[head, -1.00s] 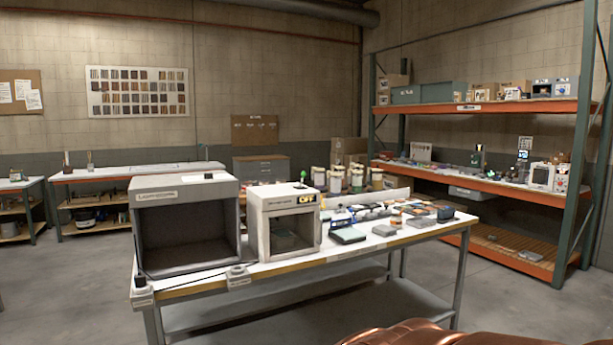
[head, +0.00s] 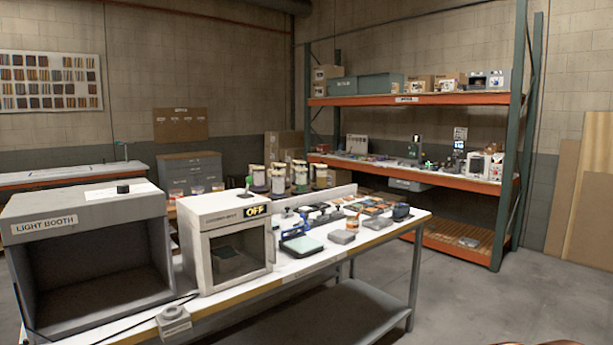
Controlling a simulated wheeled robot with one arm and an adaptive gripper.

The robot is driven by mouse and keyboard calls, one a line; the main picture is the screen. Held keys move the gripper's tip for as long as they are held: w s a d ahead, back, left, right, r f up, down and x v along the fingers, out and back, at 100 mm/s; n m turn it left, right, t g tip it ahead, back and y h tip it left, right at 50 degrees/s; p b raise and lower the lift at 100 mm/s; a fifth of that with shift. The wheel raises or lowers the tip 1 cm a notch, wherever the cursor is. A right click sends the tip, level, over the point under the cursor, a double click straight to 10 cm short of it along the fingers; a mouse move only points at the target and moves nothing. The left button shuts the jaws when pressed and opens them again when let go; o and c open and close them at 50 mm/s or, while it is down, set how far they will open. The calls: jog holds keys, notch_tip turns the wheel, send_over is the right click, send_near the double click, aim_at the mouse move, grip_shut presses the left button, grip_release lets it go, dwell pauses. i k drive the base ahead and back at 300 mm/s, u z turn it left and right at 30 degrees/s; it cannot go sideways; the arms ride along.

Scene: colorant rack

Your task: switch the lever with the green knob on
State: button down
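The lever's green knob (head: 249,181) stands on top of the smaller white cabinet (head: 209,262), at its back right. A black sign (head: 255,211) on that cabinet's upper front reads OFF in yellow. The knob is small here, and the lever's exact tilt is hard to tell. The cabinet has a dark front window with something grey inside. My gripper is not in view; only a bit of copper-coloured surface shows at the bottom right edge.
A larger grey light booth (head: 40,228) stands left of the cabinet. Several tools and cans sit on the worktable (head: 262,291) to the right. A shelf rack (head: 410,100) stands behind at right. Floor at the right front (head: 500,300) is clear.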

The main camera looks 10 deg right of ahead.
aim_at(249, 179)
jog(key=z, duration=0.2)
jog(key=i, duration=0.75)
jog(key=u, duration=0.7)
jog(key=i, duration=0.7)
jog(key=u, duration=0.75)
